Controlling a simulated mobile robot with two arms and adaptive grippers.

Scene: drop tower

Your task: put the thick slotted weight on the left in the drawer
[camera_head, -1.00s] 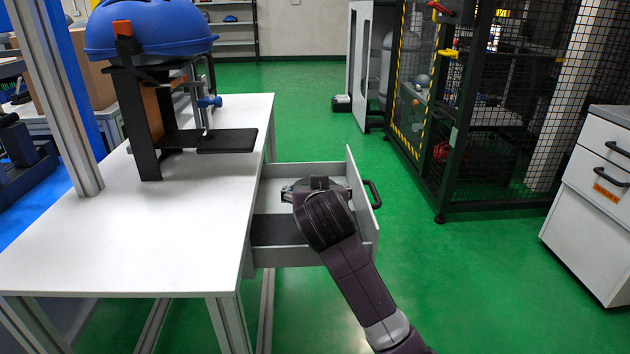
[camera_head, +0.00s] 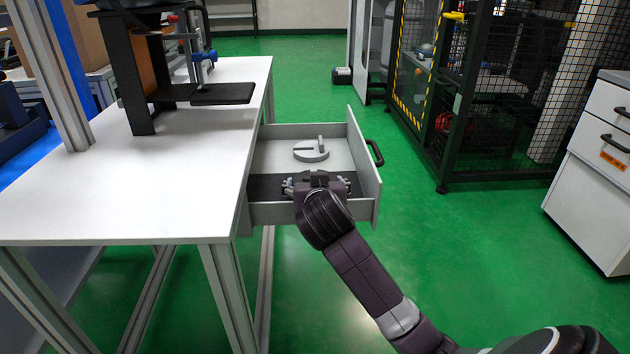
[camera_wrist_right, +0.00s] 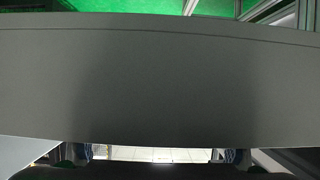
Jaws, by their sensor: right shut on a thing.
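A round grey slotted weight (camera_head: 311,150) with a small upright tab lies flat in the far, light-floored compartment of the open drawer (camera_head: 362,165) in the head view. My right gripper (camera_head: 318,181) is over the near, dark-floored part of the drawer, nearer to me than this weight and apart from it. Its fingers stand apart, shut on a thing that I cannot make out. In the right wrist view a grey panel, apparently the drawer wall, fills most of the picture. The finger ends show at the bottom edge. My left gripper is not in view.
The drawer's front panel and black handle (camera_head: 375,153) stand out to the right. The white table (camera_head: 110,205) is left of the drawer and carries a black stand (camera_head: 137,95). A mesh cage (camera_head: 475,110) and a white cabinet (camera_head: 590,190) stand to the right. Green floor lies between.

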